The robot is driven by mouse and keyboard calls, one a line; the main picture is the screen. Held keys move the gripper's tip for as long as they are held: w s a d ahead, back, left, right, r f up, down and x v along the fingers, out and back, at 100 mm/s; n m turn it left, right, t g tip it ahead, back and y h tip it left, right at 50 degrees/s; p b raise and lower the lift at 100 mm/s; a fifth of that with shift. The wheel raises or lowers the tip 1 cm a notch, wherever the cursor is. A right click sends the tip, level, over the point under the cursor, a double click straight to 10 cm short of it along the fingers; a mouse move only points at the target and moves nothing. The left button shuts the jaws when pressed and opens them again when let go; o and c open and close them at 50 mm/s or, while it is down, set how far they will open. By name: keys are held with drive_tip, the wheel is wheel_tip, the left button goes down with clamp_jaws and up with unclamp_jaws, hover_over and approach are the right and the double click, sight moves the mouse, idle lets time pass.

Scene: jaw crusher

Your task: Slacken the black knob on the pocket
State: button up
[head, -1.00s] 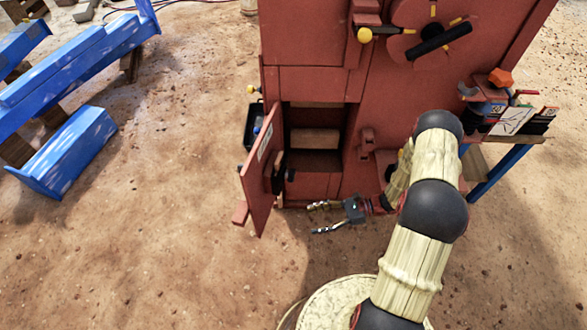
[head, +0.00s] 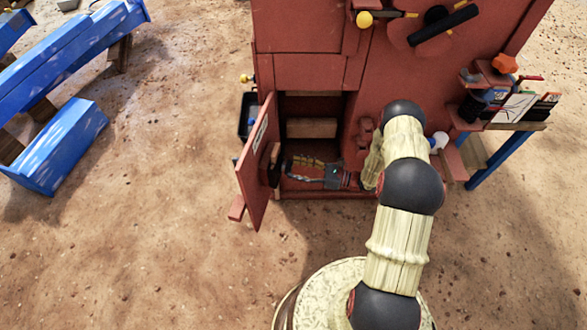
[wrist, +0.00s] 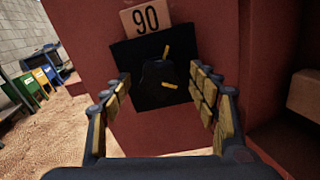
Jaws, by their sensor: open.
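A black knob (wrist: 158,72) with two yellow marks sits on a black square plate (wrist: 178,97) on a red panel, below a tag reading 90 (wrist: 146,17). In the head view the dark knob block (head: 271,164) is on the inner face of the open red door (head: 254,172). In the wrist view the fingers (wrist: 160,85) stand apart on either side of the knob, with visible gaps. I cannot tell which part is the pocket.
The red crusher body (head: 300,30) rises behind, with its open compartment (head: 312,128) to the right of the door. A side shelf (head: 500,122) holds small items at right. Blue beams (head: 62,145) lie at far left. The sandy ground in front is clear.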

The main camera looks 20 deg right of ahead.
drive_tip(key=shift+x, duration=0.75)
drive_tip(key=c, duration=0.3)
drive_tip(key=c, duration=0.8)
drive_tip(key=shift+c, duration=0.3)
